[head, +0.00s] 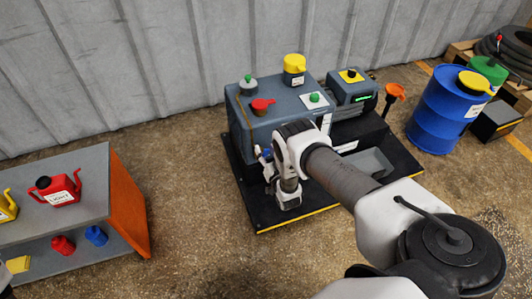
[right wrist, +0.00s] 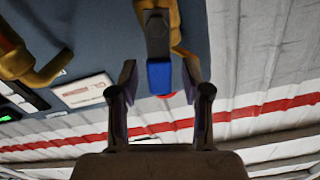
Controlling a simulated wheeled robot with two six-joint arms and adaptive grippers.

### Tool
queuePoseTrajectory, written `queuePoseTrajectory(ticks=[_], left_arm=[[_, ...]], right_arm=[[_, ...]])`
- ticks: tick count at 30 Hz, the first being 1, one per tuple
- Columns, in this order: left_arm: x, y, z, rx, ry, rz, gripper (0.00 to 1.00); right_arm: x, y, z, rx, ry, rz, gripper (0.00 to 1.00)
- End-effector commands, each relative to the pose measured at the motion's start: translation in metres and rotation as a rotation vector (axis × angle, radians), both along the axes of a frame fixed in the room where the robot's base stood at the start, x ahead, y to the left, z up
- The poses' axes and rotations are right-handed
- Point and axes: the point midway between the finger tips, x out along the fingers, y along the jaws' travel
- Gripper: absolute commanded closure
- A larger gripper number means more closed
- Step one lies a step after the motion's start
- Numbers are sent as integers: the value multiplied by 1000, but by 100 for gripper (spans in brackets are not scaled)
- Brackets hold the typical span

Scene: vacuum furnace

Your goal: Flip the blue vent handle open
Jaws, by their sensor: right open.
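The blue vent handle (right wrist: 159,77) shows in the right wrist view, with a dark stem above it, beside brass pipework (right wrist: 176,35). In the head view a small patch of blue (head: 267,153) shows at the front left of the grey-blue pump housing (head: 245,125). My right gripper (right wrist: 159,86) is open. In the right wrist view the blue tip appears between its two fingertips, with gaps on both sides; I cannot tell any contact. In the head view my right wrist hides part of this area. My left gripper is not in view.
The machine stands on a black base (head: 265,217) with a yellow edge. Red (head: 261,104) and yellow (head: 294,63) items sit on top. A bench (head: 95,190) with cans stands at left, a blue drum (head: 440,110) at right. Floor between bench and machine is clear.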

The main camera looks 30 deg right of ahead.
Motion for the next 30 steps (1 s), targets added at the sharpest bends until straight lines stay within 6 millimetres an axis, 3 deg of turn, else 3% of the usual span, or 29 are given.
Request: queuePoseTrajectory(ticks=[3, 7, 14, 23, 30], left_arm=[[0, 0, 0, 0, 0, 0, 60], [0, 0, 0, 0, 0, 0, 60], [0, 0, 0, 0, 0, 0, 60], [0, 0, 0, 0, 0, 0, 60], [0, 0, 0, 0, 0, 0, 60]], right_arm=[[0, 0, 0, 0, 0, 0, 56], [0, 0, 0, 0, 0, 0, 100], [0, 1, 1, -14, 3, 0, 100], [3, 14, 2, -259, 62, 1, 100], [3, 14, 2, -268, 64, 1, 100]])
